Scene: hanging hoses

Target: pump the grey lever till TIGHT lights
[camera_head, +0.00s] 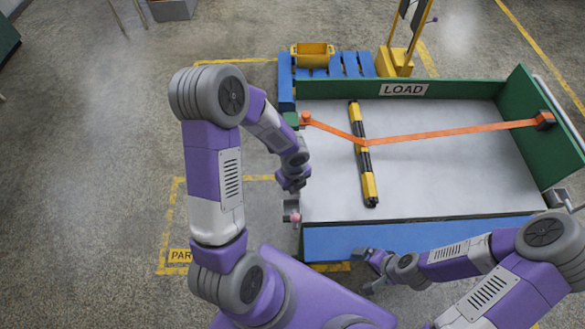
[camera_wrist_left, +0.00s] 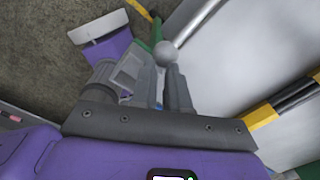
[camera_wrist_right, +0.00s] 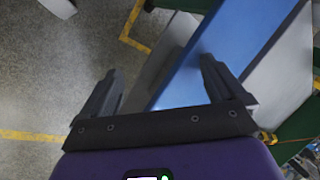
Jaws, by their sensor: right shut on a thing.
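My left gripper (camera_head: 292,183) is at the near left side of the flat bed (camera_head: 440,180). In the left wrist view its fingers (camera_wrist_left: 162,85) are close together around the grey lever, whose round grey knob (camera_wrist_left: 166,53) shows at the fingertips. In the head view my arm hides most of the lever. No TIGHT light is readable.
An orange strap (camera_head: 440,134) crosses the bed over a black-and-yellow bar (camera_head: 366,165). A small pink knob (camera_head: 295,217) sits near the bed's left corner. A LOAD sign (camera_head: 403,89) is on the green back wall.

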